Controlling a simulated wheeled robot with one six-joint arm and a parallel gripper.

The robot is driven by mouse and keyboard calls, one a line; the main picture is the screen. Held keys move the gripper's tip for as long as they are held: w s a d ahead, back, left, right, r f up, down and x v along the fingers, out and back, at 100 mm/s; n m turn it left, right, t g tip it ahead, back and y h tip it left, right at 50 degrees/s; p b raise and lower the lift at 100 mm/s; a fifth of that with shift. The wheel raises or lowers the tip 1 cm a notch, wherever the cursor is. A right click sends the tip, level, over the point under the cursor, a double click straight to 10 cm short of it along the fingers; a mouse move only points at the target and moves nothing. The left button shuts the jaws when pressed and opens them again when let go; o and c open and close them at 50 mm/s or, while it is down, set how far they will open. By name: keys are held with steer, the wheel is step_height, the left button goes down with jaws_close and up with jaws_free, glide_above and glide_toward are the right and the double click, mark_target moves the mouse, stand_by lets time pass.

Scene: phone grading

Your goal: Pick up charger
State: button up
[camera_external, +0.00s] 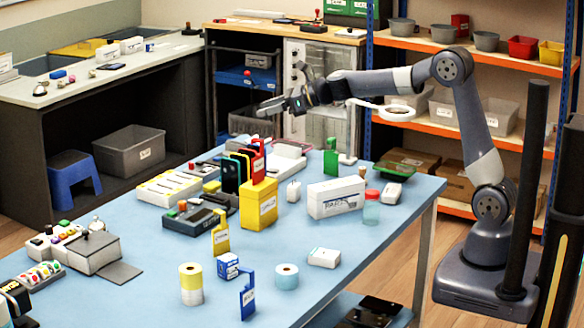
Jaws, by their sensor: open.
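My gripper (270,106) is open and empty. It is raised above the far part of the blue table and points left. A small white block (293,191) stands on the table between the yellow holder and the white parts box; it looks like a charger, but it is too small to be sure. My gripper is well above it and apart from it, farther back in the picture.
The blue table (140,297) is crowded. Shelves (470,60) stand behind my arm.

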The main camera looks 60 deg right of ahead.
mark_target(294, 185)
steer(key=s+d+f+n+g+y+b, duration=0.1)
steer(key=s+d+n+g+y+b, duration=0.2)
steer(key=d, duration=0.6)
steer(key=shift+n, duration=0.3)
steer(key=f, duration=0.8)
steer(key=s+f+b, duration=0.1)
steer(key=f, duration=1.4)
steer(key=shift+s+f, duration=0.2)
steer(key=shift+f, duration=0.1)
steer(key=shift+r+x, duration=0.25)
steer(key=shift+x, duration=0.9)
steer(key=shift+w+a+f, duration=0.1)
steer(key=shift+w+a, duration=0.1)
steer(key=shift+w, duration=0.15)
steer(key=c, duration=1)
